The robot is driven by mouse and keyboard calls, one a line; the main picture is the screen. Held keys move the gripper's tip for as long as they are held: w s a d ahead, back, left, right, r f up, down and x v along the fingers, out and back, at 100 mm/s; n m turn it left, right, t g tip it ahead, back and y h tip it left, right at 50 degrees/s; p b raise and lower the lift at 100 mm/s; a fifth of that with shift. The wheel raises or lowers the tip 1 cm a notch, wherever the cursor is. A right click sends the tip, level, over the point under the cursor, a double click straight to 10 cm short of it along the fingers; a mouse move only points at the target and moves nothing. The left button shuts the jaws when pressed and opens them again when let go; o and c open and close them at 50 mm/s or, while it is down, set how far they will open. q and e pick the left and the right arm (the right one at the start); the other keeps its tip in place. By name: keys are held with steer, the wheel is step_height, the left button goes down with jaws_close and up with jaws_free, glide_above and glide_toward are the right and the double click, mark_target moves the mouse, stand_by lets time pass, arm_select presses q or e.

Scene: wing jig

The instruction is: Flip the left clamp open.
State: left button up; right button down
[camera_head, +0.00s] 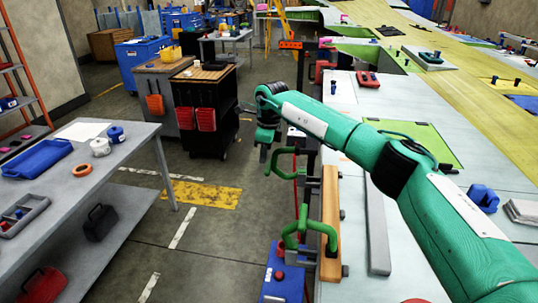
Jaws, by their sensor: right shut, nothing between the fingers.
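Two green clamps sit along the left edge of the white work table. The farther clamp (285,151) has its handle reaching left past the edge. The nearer clamp (304,229) stands at a wooden bar (330,210), with its green loop raised. I cannot tell from this view which one is called left. My right gripper (263,154) is shut and empty, pointing down just left of the farther clamp's handle. I cannot tell whether it touches the handle. My left gripper is not in view.
A grey bar (377,225) and blue blocks (482,198) lie on the work table (345,280). A blue box (283,273) is below its left edge. A grey side table (95,180) stands left, with open floor between. A black cart (204,110) stands beyond.

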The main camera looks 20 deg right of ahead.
steer(key=shift+w+a+f+b, duration=0.1)
steer(key=shift+a+f+b, duration=0.15)
steer(key=shift+f, duration=0.2)
steer(key=shift+w+a+f+b, duration=0.1)
steer(key=shift+f+b, duration=0.2)
steer(key=shift+f, duration=0.15)
steer(key=shift+r, duration=0.1)
step_height(320, 180, up, 14)
steer(key=d+b, duration=0.1)
steer(key=b, duration=0.2)
steer(key=shift+s+d+f, duration=0.25)
steer(key=shift+s, duration=0.15)
